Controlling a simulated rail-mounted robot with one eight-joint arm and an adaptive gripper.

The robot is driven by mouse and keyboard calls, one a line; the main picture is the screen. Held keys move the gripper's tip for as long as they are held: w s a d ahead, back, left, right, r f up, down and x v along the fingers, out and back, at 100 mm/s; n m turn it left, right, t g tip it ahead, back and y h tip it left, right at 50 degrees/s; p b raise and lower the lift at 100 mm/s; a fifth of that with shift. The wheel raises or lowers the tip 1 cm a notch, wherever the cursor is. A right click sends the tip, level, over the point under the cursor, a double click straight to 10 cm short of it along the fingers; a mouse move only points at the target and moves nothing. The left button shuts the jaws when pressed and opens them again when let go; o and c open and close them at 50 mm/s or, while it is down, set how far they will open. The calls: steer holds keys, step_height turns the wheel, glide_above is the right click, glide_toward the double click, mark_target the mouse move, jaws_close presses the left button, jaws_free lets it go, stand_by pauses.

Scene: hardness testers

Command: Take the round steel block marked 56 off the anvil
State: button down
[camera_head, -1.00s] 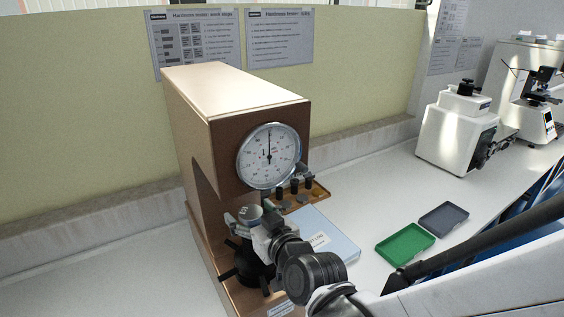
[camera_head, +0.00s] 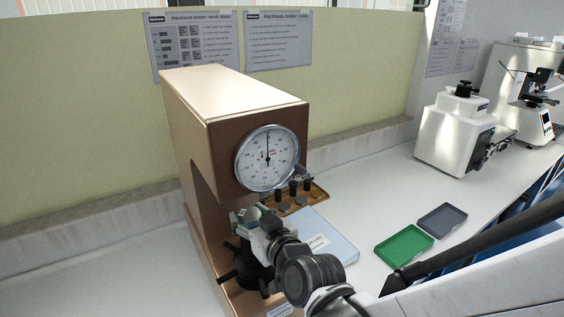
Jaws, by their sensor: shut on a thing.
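The hardness tester (camera_head: 190,110) is a tall brown case with a round dial (camera_head: 267,158) on its front. Below its overhanging head stands the dark anvil spindle with a spoked handwheel (camera_head: 246,268). My gripper (camera_head: 255,219) is at the anvil top, reaching in from the lower right, and is shut on the round steel block (camera_head: 253,213). Only a small grey part of the block shows between the fingers, and its mark cannot be read. The anvil surface is hidden by my gripper, so I cannot tell whether the block touches it.
A small shelf (camera_head: 318,192) with several dark indenters sits close to the right of my gripper. A light blue booklet (camera_head: 335,243) lies beside the tester. Green (camera_head: 392,257) and grey (camera_head: 443,220) trays lie on the bench at right, with another tester (camera_head: 455,125) behind.

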mark_target(250, 217)
steer(key=shift+r, duration=0.15)
steer(key=shift+r, duration=0.8)
steer(key=shift+s+d+r, duration=0.15)
steer(key=shift+s+r, duration=0.3)
steer(key=shift+r, duration=0.4)
steer(key=s+d, duration=0.2)
steer(key=s, duration=0.6)
steer(key=s+d+p, duration=0.1)
steer(key=s+d, duration=0.1)
steer(key=s, duration=0.6)
steer(key=shift+s+d, duration=0.2)
steer(key=shift+d, duration=0.05)
